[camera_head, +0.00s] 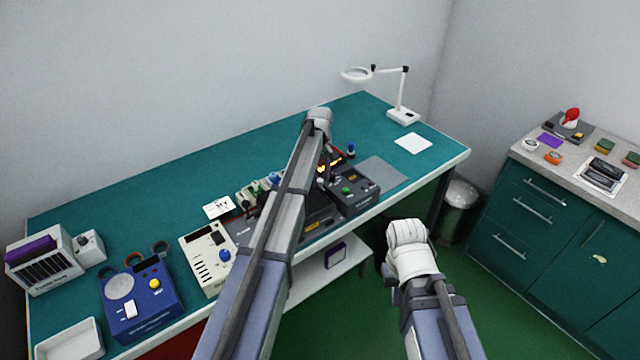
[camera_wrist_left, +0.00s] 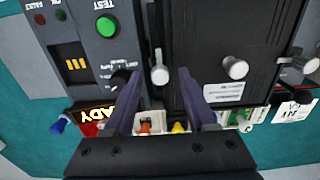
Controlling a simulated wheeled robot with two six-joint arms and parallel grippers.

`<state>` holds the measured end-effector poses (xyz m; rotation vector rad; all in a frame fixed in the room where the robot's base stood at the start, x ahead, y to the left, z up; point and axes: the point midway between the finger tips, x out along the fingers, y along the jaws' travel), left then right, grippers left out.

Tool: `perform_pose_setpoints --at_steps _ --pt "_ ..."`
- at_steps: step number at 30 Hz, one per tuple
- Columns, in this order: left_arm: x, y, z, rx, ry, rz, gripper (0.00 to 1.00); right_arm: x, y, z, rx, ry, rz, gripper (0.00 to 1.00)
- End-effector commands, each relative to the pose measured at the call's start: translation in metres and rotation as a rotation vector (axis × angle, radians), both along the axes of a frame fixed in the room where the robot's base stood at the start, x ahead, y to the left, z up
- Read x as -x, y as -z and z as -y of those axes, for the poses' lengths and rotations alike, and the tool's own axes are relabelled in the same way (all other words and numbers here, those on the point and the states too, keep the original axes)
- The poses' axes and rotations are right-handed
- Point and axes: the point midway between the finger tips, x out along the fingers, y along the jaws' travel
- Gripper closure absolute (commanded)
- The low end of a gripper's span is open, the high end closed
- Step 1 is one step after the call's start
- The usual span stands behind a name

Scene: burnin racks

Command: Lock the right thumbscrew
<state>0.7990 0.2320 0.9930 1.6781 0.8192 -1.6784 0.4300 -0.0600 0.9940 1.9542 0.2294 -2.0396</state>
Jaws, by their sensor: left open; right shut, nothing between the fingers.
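A black flat unit (camera_wrist_left: 205,30) fills the middle of the left wrist view, which shows the bench upside down. Two pale thumbscrew knobs sit at its edge. The knob at picture left (camera_wrist_left: 160,75), which matches the right thumbscrew, appears between the fingertips of my left gripper (camera_wrist_left: 160,69). The other knob (camera_wrist_left: 235,67) is outside the fingers. My left gripper is open; I cannot tell whether it touches the knob. In the head view my left arm reaches over the bench and hides much of the unit (camera_head: 316,222).
A grey tester with a green TEST button (camera_wrist_left: 107,27) stands beside the unit. A lit READY display (camera_wrist_left: 96,113) and a blue knob (camera_wrist_left: 59,124) are close by. A cream box (camera_head: 207,255) and blue box (camera_head: 140,305) stand left.

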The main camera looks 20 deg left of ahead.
Motion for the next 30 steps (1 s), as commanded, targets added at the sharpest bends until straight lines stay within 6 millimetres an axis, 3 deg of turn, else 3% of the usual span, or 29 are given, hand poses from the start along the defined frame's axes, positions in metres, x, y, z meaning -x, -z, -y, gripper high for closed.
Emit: perform_pose_setpoints --at_steps 8,24,30 --pt "0.0000 0.0017 0.0000 0.000 0.000 0.000 0.43 0.0000 0.0017 0.0000 0.000 0.000 0.000 1.00" --pt "0.0000 0.0018 0.0000 0.000 0.000 0.000 1.00 0.0000 0.0018 0.0000 0.000 0.000 0.000 1.00" --pt "0.0001 0.0018 -0.0001 0.000 0.000 0.000 1.00 0.0000 0.0018 0.0000 0.000 0.000 0.000 1.00"
